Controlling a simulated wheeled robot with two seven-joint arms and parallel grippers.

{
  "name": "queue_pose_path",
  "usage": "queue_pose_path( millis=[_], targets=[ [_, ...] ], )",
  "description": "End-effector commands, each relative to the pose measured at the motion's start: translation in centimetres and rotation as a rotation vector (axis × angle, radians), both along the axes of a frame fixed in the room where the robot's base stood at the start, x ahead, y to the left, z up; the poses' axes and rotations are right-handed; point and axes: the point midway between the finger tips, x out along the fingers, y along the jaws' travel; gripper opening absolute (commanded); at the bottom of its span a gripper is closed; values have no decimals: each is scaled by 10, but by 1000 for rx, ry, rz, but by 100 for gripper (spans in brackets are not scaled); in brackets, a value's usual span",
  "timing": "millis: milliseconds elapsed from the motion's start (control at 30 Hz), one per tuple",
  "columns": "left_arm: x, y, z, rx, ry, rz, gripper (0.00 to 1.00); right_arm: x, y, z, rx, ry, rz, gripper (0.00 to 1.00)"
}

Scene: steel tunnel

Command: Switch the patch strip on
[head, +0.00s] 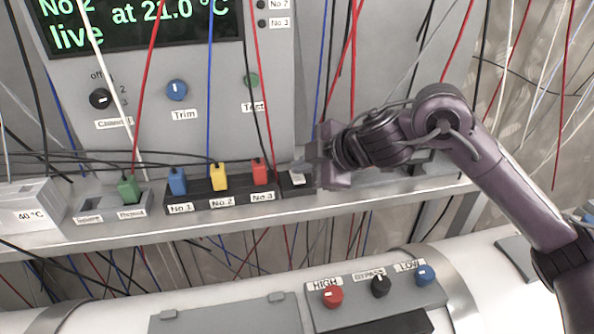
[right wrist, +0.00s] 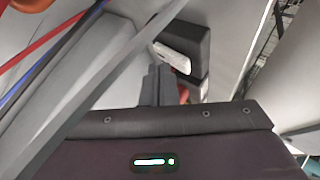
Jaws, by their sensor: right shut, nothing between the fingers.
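The black patch strip (head: 240,196) lies on the shelf with blue, yellow and red plugs in sockets labelled No 1, No 2 and No 3. Its white rocker switch (head: 297,179) is at the right end. The switch also shows in the right wrist view (right wrist: 172,57), on the dark end of the strip. My right gripper (head: 309,160) is shut and empty, just above and right of the switch. In the right wrist view its fingertips (right wrist: 158,80) are close beside the switch. I cannot tell whether they touch it or which way it is set. My left gripper is not in view.
A grey panel with a display (head: 140,22) and knobs stands behind the strip. Thin cables hang in front of it. A socket box with a green plug (head: 128,188) is left of the strip. A control box (head: 372,297) with HIGH, BYPASS and LOW knobs is below.

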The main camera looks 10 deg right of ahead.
Motion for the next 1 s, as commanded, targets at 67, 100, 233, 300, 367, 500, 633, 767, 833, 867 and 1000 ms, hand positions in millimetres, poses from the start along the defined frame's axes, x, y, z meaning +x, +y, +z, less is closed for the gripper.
queue_pose_path(
  millis=[67, 100, 233, 300, 367, 500, 633, 767, 833, 867, 1000],
  targets=[
    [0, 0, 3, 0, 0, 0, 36, 0, 0, 3, 1, -2, 0, 0],
    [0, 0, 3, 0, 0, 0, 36, 0, 0, 3, 1, -3, -1, 0],
    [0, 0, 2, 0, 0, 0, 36, 0, 0, 3, 3, -4, -2, 0],
    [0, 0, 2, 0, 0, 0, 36, 0, 0, 4, 3, -5, -2, 0],
    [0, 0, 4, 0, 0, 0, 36, 0, 0, 6, 4, -5, -2, 0],
    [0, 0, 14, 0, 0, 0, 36, -1, 0, 17, 4, -6, -2, 0],
    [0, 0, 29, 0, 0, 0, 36, -2, 0, 31, 4, -7, -3, 0],
    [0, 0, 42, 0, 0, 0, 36, -4, 0, 44, 4, -6, -2, 0],
    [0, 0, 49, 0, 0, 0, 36, -5, 0, 51, 4, -6, -2, 0],
    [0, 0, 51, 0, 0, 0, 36, -6, 0, 53, 4, -6, -2, 0],
    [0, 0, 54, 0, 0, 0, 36, -6, 0, 55, 4, -6, -2, 0]
  ],
)
